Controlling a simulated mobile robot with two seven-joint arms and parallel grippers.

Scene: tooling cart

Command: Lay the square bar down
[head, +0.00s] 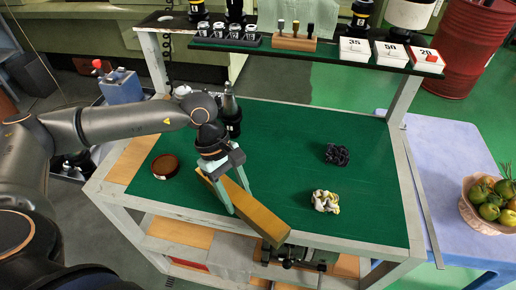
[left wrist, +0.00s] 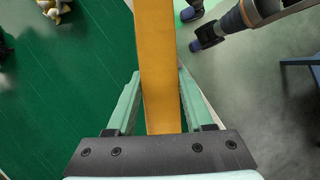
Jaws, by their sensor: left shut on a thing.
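The square bar (head: 264,222) is long and ochre-yellow, and it lies diagonally across the front of the green cart top (head: 300,150). My left gripper (head: 240,202) is shut on the bar, with one green finger on each side of it. The bar's near end reaches the front edge of the cart. In the left wrist view the bar (left wrist: 158,65) runs up the picture between the fingers (left wrist: 157,100). I cannot tell whether its underside touches the cart top. My right gripper is not in view.
A brown round dish (head: 166,166) sits left of the bar. A dark crumpled piece (head: 337,154) and a pale yellow-white one (head: 325,201) lie to the right. A rear shelf (head: 330,52) holds small tools and number cards. The cart's middle and back are mostly clear.

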